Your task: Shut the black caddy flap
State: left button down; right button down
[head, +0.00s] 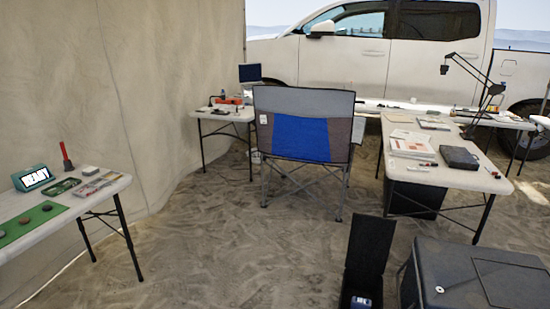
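A tall narrow black container, which looks like the black caddy (347,292), stands at the bottom edge of the head view, partly cut off. Its black flap (371,245) is raised and stands open, leaning slightly back. A small blue and white item (361,302) shows inside the opening. Neither of my grippers is in view.
A large dark grey case (450,280) stands close to the caddy's right. A blue and grey folding chair (300,135) is behind it. White tables stand at left (95,205), back (222,115) and right (440,178). Sandy floor left of the caddy is clear.

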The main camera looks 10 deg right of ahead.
aim_at(370, 238)
jog(key=i+z, duration=0.1)
jog(key=i, duration=0.55)
jog(key=i+j+z, duration=0.1)
jog(key=i, duration=0.55)
